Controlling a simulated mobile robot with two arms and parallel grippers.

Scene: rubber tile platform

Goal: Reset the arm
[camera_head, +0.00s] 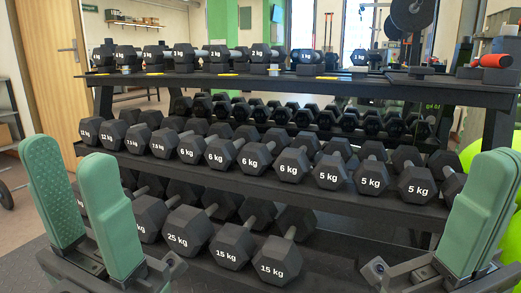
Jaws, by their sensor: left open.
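My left gripper (70,156) is at the lower left, with two green padded fingers pointing up and a clear gap between them. Nothing is held between them. My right gripper (485,190) is at the lower right, partly cut off by the picture's edge. One green finger shows clearly; the spacing to the other cannot be made out. Both grippers stand in front of a black dumbbell rack (330,206) and hide parts of its ends.
Rows of black dumbbells fill the rack's shelves, including a 6 kg dumbbell (293,164) and a 15 kg dumbbell (278,262). An orange-handled item (492,61) lies on top at the right. A wooden door (56,70) stands at the left, and bright green balls at the right.

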